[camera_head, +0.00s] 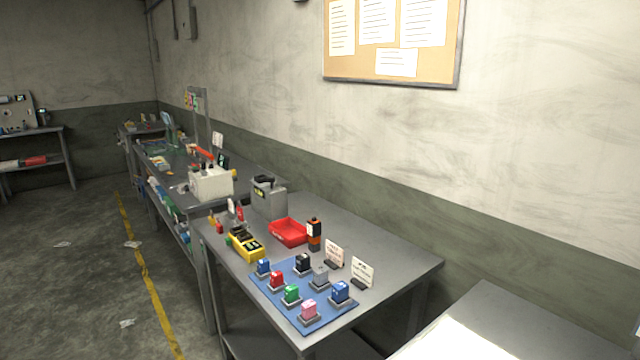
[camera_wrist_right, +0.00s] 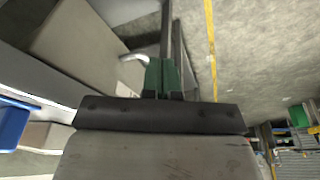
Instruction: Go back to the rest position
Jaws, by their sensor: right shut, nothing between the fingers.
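My right gripper (camera_wrist_right: 170,78) shows in the right wrist view, with its grey body filling the lower middle. Its two short fingers are close together, shut and with nothing held. It is apart from the objects of the bench. Neither of my grippers shows in the head view, and my left gripper is in neither view.
In the head view, a grey bench (camera_head: 395,247) bears a blue mat (camera_head: 318,322) with several coloured blocks, a red tray (camera_head: 289,233) and a yellow box (camera_head: 247,247). A second table (camera_head: 520,325) stands at lower right. The floor (camera_head: 85,265) at left is mostly clear.

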